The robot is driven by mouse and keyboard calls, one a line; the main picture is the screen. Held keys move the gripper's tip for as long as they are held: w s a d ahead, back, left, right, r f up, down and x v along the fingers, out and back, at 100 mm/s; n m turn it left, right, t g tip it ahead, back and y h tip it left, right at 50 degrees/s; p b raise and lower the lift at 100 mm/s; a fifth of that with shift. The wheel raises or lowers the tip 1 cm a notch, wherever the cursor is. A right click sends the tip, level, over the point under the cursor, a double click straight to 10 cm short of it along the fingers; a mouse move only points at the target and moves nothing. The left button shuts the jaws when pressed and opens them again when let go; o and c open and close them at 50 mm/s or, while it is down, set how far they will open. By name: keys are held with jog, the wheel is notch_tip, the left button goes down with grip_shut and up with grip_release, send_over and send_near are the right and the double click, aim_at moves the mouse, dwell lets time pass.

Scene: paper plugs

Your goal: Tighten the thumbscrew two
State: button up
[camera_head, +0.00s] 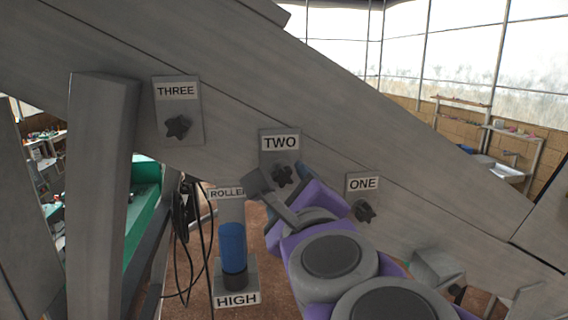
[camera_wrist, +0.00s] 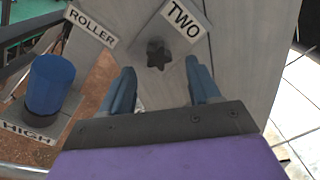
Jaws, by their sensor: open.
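Thumbscrew two is a dark star-shaped knob (camera_head: 282,175) on a grey plate under the label TWO (camera_head: 281,143), on the sloping grey beam. In the wrist view the knob (camera_wrist: 158,55) sits ahead of my gripper (camera_wrist: 160,82), between the lines of its two blue fingers. The fingers are spread apart and empty, and the knob appears slightly beyond the fingertips. In the head view my gripper (camera_head: 278,182) is right at the knob and partly overlaps its surroundings. Whether a finger touches the knob I cannot tell.
Thumbscrew three (camera_head: 178,126) is up left on the beam; thumbscrew one (camera_head: 363,211) is down right, near my arm. A blue roller handle (camera_head: 232,248) marked HIGH stands left of my arm. Black cables (camera_head: 182,240) hang farther left. A grey post (camera_head: 100,180) stands at left.

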aim_at(285, 178)
jog(key=n, duration=0.7)
jog(key=n+b, duration=0.1)
jog(key=n, duration=0.2)
jog(key=shift+f+n, duration=0.15)
jog(key=shift+n, duration=0.25)
jog(key=shift+a+n, duration=0.15)
jog(key=shift+n, duration=0.65)
jog(key=shift+b, duration=0.3)
jog(key=shift+w, duration=0.15)
jog(key=shift+x, duration=1.9)
